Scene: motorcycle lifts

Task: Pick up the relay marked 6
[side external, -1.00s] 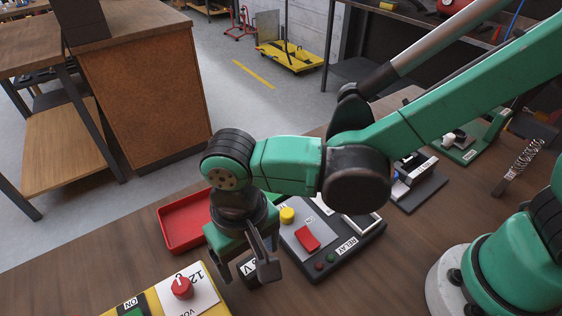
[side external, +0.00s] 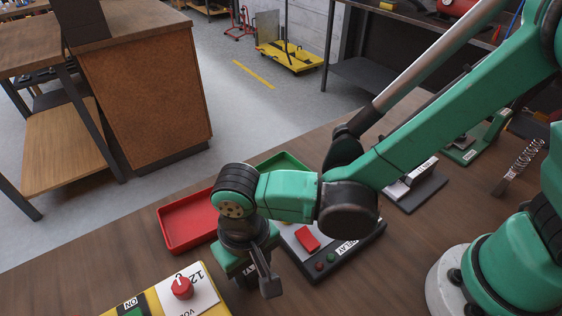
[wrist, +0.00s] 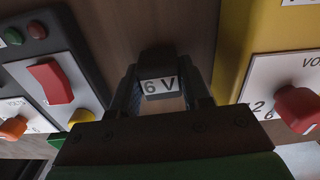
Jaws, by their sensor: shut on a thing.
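The relay marked 6 is a small dark block with a white "6 V" label. In the wrist view the relay (wrist: 158,86) sits between my two dark fingers, label facing the camera. My gripper (wrist: 168,92) is shut on it. In the side external view my gripper (side external: 262,280) points down at the wooden table, between the yellow box and the dark relay tester. There the relay is mostly hidden behind the fingers, with a bit of its label showing. I cannot tell whether it is clear of the table.
A yellow box (side external: 160,300) with a red knob stands to the left. The relay tester (side external: 325,255) with a red switch is close on the right. A red tray (side external: 176,247) and a green tray (side external: 283,161) lie behind. Bare table (side external: 400,270) shows at right.

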